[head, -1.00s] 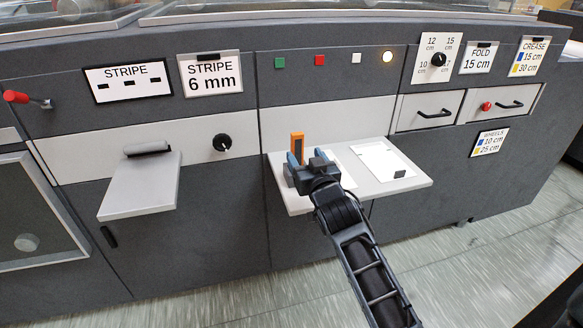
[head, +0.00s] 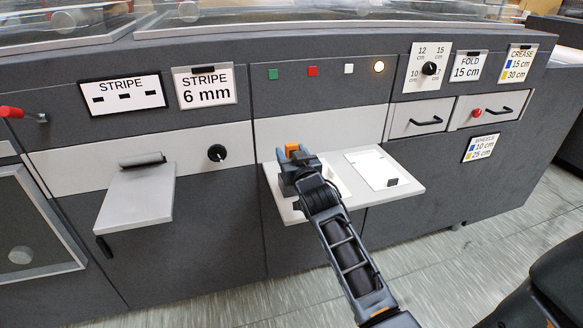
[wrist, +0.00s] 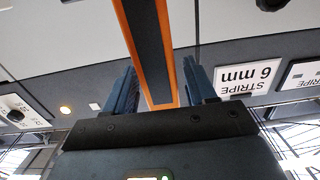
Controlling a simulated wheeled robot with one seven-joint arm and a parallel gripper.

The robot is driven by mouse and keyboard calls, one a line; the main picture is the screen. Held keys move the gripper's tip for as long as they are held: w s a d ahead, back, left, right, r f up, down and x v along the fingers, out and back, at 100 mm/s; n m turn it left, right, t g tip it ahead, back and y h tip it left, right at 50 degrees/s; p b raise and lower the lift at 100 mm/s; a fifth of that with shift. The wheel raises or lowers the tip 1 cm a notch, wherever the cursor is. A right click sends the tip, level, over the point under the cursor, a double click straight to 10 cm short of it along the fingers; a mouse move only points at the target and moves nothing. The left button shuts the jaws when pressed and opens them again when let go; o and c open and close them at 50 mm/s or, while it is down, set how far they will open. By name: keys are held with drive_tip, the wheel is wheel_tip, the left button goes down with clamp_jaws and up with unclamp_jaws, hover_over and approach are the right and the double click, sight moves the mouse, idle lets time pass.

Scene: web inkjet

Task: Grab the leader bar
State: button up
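The leader bar (head: 292,149) appears to be the orange piece at the left of the light shelf in the head view. In the wrist view the bar (wrist: 150,40) is a long dark strip with orange edges, and its end lies between my fingers. My gripper (wrist: 160,66) is open around it, with a narrow gap on each side. In the head view my gripper (head: 293,160) is at the bar and hides its lower part.
The shelf (head: 410,180) juts from the dark machine, with a white sheet and small black clip (head: 392,182) on its right. A grey side tray (head: 137,198) stands out at left. Coloured buttons (head: 312,71) and drawers (head: 418,120) are above.

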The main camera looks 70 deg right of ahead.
drive_tip(key=c, duration=0.9)
drive_tip(key=shift+o, duration=0.2)
drive_tip(key=shift+r, duration=0.1)
